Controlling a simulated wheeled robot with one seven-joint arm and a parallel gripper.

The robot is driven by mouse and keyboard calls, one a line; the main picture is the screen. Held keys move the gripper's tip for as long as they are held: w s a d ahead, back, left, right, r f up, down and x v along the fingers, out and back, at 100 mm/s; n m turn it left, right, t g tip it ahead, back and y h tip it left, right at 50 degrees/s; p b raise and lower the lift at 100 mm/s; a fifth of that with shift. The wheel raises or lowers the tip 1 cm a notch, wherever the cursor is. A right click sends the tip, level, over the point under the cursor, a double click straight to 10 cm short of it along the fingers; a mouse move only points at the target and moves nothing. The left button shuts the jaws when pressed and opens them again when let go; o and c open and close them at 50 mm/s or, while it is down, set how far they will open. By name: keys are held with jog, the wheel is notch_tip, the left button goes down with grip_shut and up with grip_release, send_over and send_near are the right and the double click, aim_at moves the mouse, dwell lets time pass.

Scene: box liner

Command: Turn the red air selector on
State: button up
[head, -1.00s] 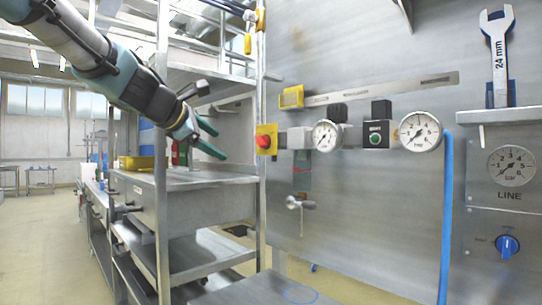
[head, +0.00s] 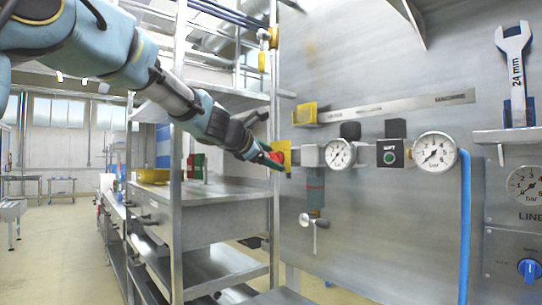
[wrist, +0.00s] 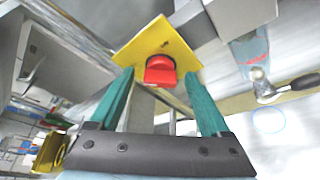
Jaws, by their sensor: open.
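The red air selector (wrist: 160,70) is a red knob on a square yellow plate (wrist: 150,45), seen in the wrist view just ahead of and between my two green fingers. In the head view the yellow plate (head: 286,153) is at the left end of the panel's row of fittings, with the knob mostly hidden by my gripper (head: 272,160). My gripper is open, its fingers (wrist: 160,92) standing apart on either side of the knob. I cannot tell whether a fingertip touches the plate.
Right of the selector are a gauge (head: 340,154), a block with a green button (head: 390,156) and another gauge (head: 435,152). A lever valve (head: 313,222) hangs below. A blue hose (head: 465,220) runs down the panel. A metal shelf rack (head: 215,205) stands left.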

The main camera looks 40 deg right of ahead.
grip_shut()
dwell(0.8)
